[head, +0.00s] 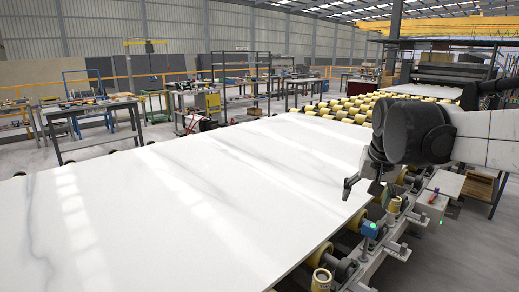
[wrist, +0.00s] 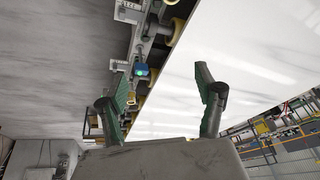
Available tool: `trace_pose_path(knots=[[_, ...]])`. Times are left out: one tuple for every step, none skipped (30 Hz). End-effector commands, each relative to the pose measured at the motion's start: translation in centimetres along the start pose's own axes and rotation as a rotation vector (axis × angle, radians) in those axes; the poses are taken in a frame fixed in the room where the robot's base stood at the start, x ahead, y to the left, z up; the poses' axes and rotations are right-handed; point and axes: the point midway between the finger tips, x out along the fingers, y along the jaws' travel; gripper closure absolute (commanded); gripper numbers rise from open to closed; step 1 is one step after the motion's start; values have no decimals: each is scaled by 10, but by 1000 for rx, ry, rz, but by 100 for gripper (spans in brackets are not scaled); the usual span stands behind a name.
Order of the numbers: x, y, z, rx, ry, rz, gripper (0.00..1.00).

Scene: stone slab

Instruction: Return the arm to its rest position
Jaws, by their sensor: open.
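My gripper (head: 363,190) hangs at the end of my arm on the right side of the head view, over the near right edge of the white stone slab (head: 190,205). In the wrist view my gripper (wrist: 156,92) shows two dark fingers with green pads, spread wide apart. Nothing is between the fingers. The slab (wrist: 255,60) also shows in the wrist view, to the right of and beyond the fingers. I cannot tell the exact height of the fingertips above the slab.
The slab lies on a roller conveyor with yellow rollers (head: 320,279) along its right edge. A blue box (head: 369,229) sits on the conveyor frame below my gripper. A workbench (head: 92,110) stands at the back left. The slab's top is clear.

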Motion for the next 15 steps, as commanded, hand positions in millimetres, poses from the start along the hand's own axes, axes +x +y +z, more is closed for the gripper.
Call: trace_pose_path(knots=[[-5, -1, 16, -16, 12, -5, 33], [-8, -1, 25, -27, 20, -8, 33], [-11, -1, 36, -42, 31, -12, 33], [-13, -1, 44, -52, 39, -15, 33], [-15, -2, 53, -62, 46, -18, 33], [-17, -2, 64, -77, 57, -22, 33], [-18, -2, 73, -88, 66, -25, 33], [-19, -2, 81, -99, 73, -28, 33], [-20, -1, 93, -112, 83, -32, 33], [-21, -1, 102, -122, 92, -35, 33], [-21, 0, 110, -133, 100, -37, 33], [-22, 0, 122, -147, 110, -41, 33], [-22, 0, 130, -157, 119, -44, 33], [-21, 1, 139, -168, 127, -47, 33], [-20, 2, 150, -182, 138, -50, 33]])
